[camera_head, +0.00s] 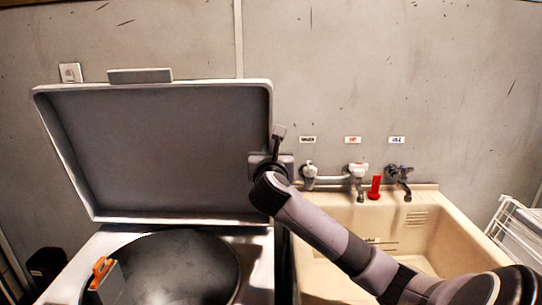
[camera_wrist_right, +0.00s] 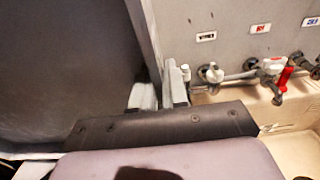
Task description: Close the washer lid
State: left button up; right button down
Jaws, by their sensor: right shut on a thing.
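The washer lid (camera_head: 165,150) stands raised and open, a large grey panel with a pale rim, behind the washer's dark round opening (camera_head: 175,262). In the right wrist view the lid (camera_wrist_right: 65,70) fills the left side. My right gripper (camera_head: 279,145) is at the lid's right edge, partly hidden by its own wrist. In the wrist view its fingers (camera_wrist_right: 158,92) stand on either side of the lid's edge and are shut on it.
An orange and grey object (camera_head: 103,280) is at the opening's front left. To the right stands a beige sink (camera_head: 455,240) with several taps (camera_head: 357,171) and a red item (camera_head: 375,188). A white wire rack (camera_head: 515,235) is at the far right. The wall is close behind the lid.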

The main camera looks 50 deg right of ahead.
jog(key=s+a+f, duration=0.3)
jog(key=s+a, duration=0.4)
jog(key=a, duration=0.1)
jog(key=shift+s, duration=0.15)
dwell(0.8)
jog(key=shift+a, duration=0.1)
jog(key=c, duration=0.5)
grip_release()
jog(key=shift+o, duration=1.1)
jog(key=shift+f, duration=0.1)
jog(key=shift+a, duration=0.1)
jog(key=r+v, duration=0.2)
jog(key=v, duration=0.6)
